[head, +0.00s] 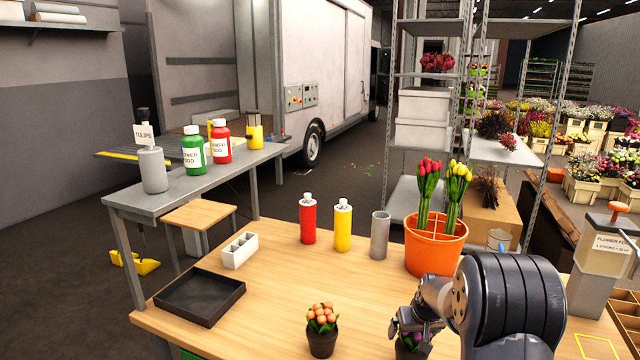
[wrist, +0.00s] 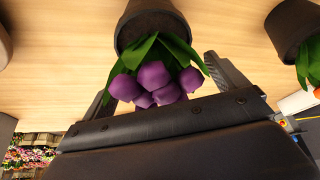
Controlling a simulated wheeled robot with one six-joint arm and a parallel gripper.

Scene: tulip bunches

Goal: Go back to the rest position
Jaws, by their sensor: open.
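My gripper (head: 408,328) is low over the front of the wooden table, partly hidden by my dark arm. In the wrist view its two fingers (wrist: 165,62) stand apart, one on each side of a bunch of purple tulips (wrist: 158,82) in a dark pot (wrist: 150,18). The fingers look open around the plant; I cannot tell whether they touch it. The purple tulips' pot shows only partly in the head view (head: 412,352). A pot of orange tulips (head: 322,328) stands to its left and shows at the right of the wrist view (wrist: 292,25).
An orange divided pot (head: 436,250) holds red and yellow tulips at the table's right. Red (head: 308,222) and yellow (head: 343,228) bottles and a grey cylinder (head: 379,236) stand behind. A black tray (head: 200,297) and white divided box (head: 240,250) are left. The table's middle is clear.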

